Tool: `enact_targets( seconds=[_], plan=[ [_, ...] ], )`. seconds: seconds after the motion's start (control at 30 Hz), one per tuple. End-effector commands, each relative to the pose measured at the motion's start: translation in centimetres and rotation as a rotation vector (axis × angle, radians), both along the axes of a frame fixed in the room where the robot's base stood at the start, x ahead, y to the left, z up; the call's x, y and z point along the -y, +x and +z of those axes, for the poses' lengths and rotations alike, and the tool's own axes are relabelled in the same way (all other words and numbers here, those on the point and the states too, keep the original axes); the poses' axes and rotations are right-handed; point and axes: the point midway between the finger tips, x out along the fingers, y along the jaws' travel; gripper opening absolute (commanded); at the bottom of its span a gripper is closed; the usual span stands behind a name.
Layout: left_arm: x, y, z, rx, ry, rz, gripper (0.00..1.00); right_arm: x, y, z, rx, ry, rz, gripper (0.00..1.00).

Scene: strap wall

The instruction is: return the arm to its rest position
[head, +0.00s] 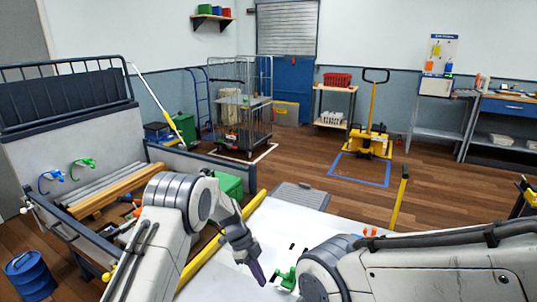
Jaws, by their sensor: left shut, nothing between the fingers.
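My left arm comes in from the left and bends down over a white tabletop (285,225). My left gripper (258,275) is dark purple, points down and is shut with nothing in it. A small green piece (287,279) is just right of its fingertips, partly hidden by my right arm. I cannot tell whether the gripper touches it. My right arm crosses the lower right of the view. Its gripper is out of view.
Left, a blue hook (50,178) and a green hook (83,163) are on a pale panel beside long bars. A blue drum (30,275) stands lower left. Yellow rails edge the tabletop. Beyond are a wire cage cart (240,110), a yellow pallet truck (371,135) and open wooden floor.

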Motion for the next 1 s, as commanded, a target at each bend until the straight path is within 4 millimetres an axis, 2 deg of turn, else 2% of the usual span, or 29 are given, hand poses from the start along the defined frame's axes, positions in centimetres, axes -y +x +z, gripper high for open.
enact_targets(
  seconds=[0.33,0.57,0.67,0.77,0.9,1.0],
  plan=[
    [2.8,-2.6,5.7,-0.047,0.079,0.110,0.00,0.0,0.0,1.5,0.000,0.000,0.000,0.50],
    [4.1,-6.5,11.9,-0.090,0.166,0.274,0.00,0.0,0.0,3.0,0.000,0.000,0.000,0.50],
    [4.5,-9.3,15.4,-0.109,0.217,0.378,0.00,0.0,0.0,4.0,0.000,0.000,0.000,0.50],
    [4.7,-13.3,19.7,-0.126,0.277,0.519,0.00,0.0,0.0,5.4,0.000,0.000,0.000,0.50],
    [3.8,-19.9,24.9,-0.141,0.350,0.758,0.00,0.0,0.0,7.3,0.000,0.000,0.000,0.50],
    [2.4,-24.4,27.5,-0.143,0.381,0.931,0.00,0.0,0.0,8.6,0.000,0.000,0.000,0.50]
  ],
)
